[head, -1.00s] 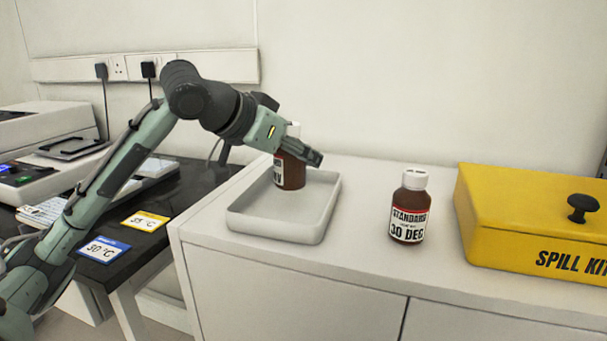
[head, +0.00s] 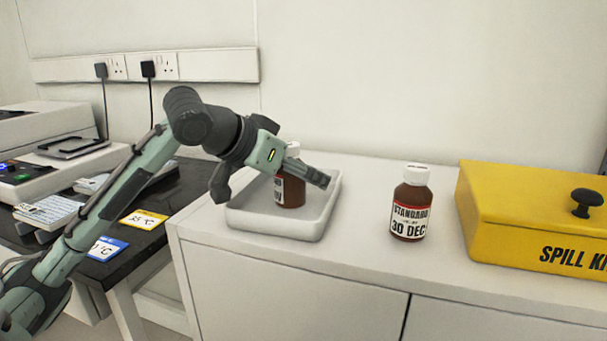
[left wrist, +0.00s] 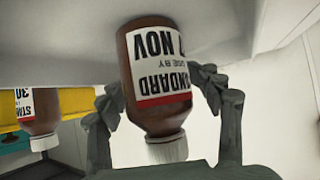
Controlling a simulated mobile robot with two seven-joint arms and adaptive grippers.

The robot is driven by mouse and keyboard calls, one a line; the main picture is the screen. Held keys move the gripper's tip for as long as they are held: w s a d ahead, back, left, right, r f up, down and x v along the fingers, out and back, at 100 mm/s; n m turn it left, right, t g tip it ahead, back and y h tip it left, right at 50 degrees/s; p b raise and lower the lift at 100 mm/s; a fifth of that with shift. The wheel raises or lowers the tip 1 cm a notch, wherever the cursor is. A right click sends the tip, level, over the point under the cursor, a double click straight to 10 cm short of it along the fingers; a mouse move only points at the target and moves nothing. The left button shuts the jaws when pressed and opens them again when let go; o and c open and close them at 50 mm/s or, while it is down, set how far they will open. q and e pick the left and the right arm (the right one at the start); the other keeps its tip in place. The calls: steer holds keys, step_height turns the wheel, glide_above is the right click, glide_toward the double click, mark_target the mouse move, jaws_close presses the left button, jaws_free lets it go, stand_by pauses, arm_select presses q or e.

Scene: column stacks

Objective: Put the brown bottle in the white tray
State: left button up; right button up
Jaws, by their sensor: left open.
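A brown bottle (head: 291,191) with a white cap stands upright inside the white tray (head: 285,232), towards its middle. In the left wrist view this bottle (left wrist: 158,110) appears upside down, its label reading STANDARD, USE BY and 7 NOV. My left gripper (head: 270,187) is open, with one finger on either side of the bottle. In the head view the gripper hides part of the bottle and tray. My right gripper is not in view.
A second brown bottle (head: 410,205), labelled STANDARD 30 DEC, stands on the white cabinet right of the tray. A yellow spill kit box (head: 530,220) is further right. A dark bench (head: 170,200) with instruments is at left. Clear cabinet top lies between tray and second bottle.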

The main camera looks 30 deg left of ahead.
arm_select(q)
steer(key=shift+r, duration=0.1)
steer(key=v, duration=1.2)
